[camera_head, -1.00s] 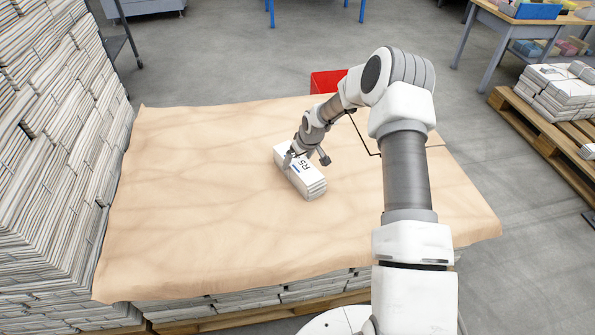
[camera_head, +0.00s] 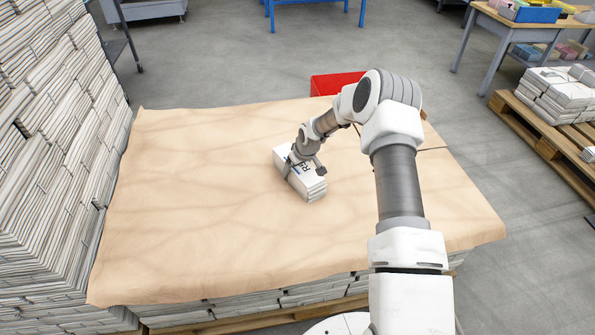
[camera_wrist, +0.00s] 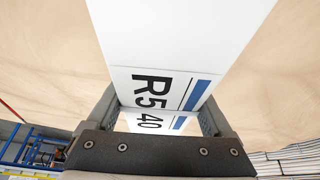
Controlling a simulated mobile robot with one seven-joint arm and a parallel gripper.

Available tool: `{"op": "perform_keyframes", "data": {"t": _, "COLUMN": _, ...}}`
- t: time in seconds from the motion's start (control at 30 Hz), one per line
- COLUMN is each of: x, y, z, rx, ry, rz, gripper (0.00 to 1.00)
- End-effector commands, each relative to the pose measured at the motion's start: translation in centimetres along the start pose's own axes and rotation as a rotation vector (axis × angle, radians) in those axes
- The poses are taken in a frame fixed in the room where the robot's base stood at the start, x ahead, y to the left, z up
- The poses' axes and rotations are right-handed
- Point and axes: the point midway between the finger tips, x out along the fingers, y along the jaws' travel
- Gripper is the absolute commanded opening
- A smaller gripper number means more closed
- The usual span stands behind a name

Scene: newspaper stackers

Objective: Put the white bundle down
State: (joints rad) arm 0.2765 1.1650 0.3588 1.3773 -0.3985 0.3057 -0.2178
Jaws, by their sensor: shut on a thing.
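The white bundle (camera_head: 314,190) is a thick block with an "R5" label and a blue bar on its top. It sits near the middle of the brown paper sheet (camera_head: 200,230), and I see no clear gap under it. My gripper (camera_wrist: 160,114) is shut on the bundle, one finger on each side. In the wrist view the bundle's white top and label (camera_wrist: 158,88) show between the fingers. In the head view my gripper (camera_head: 293,162) is low over the bundle, and my wrist hides part of the label.
The paper covers stacked newspapers on a pallet. A tall newspaper stack (camera_head: 60,150) borders its left side. A red box (camera_head: 334,83) stands beyond the far edge. A pallet with bundles (camera_head: 560,95) stands at right. Paper around the bundle is bare.

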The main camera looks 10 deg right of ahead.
Motion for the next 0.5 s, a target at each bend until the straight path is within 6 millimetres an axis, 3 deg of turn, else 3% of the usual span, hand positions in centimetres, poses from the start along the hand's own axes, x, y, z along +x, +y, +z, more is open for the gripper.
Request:
{"op": "perform_keyframes", "data": {"t": 0.03, "x": -0.02, "y": 0.0, "z": 0.01, "rx": 0.0, "ry": 0.0, "rz": 0.0, "gripper": 0.3}}
{"op": "perform_keyframes", "data": {"t": 0.2, "x": -0.02, "y": 0.0, "z": 0.02, "rx": 0.0, "ry": -0.001, "rz": 0.0, "gripper": 0.0}}
{"op": "perform_keyframes", "data": {"t": 0.5, "x": -0.22, "y": 0.07, "z": -0.27, "rx": 0.0, "ry": 0.005, "rz": 0.002, "gripper": 0.0}}
